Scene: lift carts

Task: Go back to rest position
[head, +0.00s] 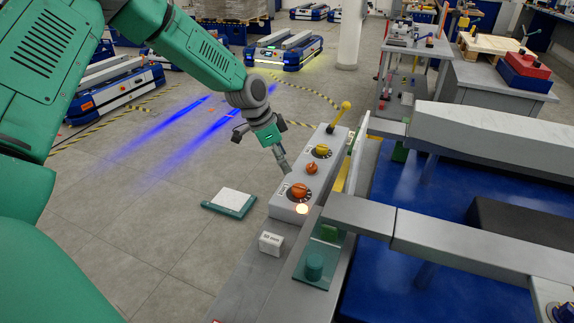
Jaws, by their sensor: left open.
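My left arm comes in from the left in green links. Its gripper (286,166) points down beside the left edge of a grey control box (285,209), close to the knobs. It looks open and holds nothing that I can see; whether it touches the box I cannot tell. The box has orange knobs (299,191), a yellow knob (322,151), a yellow-tipped lever (346,105) and a lit lamp (302,209). My right gripper is not in view.
A lift cart with a blue deck (440,265) and grey rails (455,244) fills the right. A small white block (271,243) sits near the box. A white-topped pad (232,199) lies left of it. Other carts (284,50) stand behind.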

